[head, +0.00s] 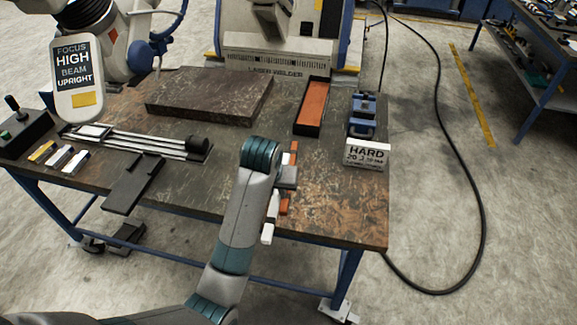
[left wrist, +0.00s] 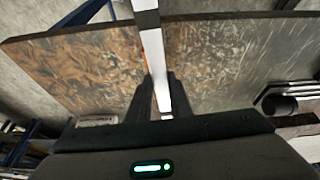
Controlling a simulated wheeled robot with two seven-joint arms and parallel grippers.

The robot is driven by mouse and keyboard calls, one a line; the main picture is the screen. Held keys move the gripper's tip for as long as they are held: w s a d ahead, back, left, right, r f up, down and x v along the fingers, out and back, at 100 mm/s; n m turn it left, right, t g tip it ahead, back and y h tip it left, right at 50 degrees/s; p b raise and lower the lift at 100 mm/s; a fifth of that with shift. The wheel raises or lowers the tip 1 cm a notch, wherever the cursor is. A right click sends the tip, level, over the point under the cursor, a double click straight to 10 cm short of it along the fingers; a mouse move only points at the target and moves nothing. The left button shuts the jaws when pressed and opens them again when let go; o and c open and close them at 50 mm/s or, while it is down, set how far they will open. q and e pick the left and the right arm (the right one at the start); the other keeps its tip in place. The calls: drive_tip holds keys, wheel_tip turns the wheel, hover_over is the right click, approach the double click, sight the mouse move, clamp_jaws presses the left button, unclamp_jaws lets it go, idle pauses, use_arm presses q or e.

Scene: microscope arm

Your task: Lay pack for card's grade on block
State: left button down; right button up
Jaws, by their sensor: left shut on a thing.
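The white card (head: 367,155) reads "HARD" with smaller lettering and stands at the right of the table, in front of a blue block-like fixture (head: 362,115). My left gripper (head: 286,178) is low over the front right of the table, shut on a long white bar (head: 268,233). In the left wrist view the white bar (left wrist: 157,65) runs between the dark fingers (left wrist: 160,95), with an orange sliver along its left side. Orange pieces (head: 285,207) show beside the gripper; whether they belong to the bar is unclear. My right gripper is out of view.
A dark slab (head: 208,97) lies at the back, with an orange-filled dark tray (head: 312,107) to its right. Small coloured packs (head: 58,157), rods (head: 140,138) and a black bracket (head: 133,185) are at the left. A sign (head: 75,75) reads "FOCUS HIGH BEAM UPRIGHT".

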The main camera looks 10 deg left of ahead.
use_arm(q)
drive_tip(key=s+a+f, duration=0.1)
drive_tip(key=s+a, duration=0.2)
drive_tip(key=s, duration=0.6)
drive_tip(key=s+a+f+b, duration=0.1)
drive_tip(key=s+a, duration=0.2)
drive_tip(key=s, duration=0.7)
drive_tip(key=shift+s, duration=0.15)
drive_tip(key=shift+d, duration=0.1)
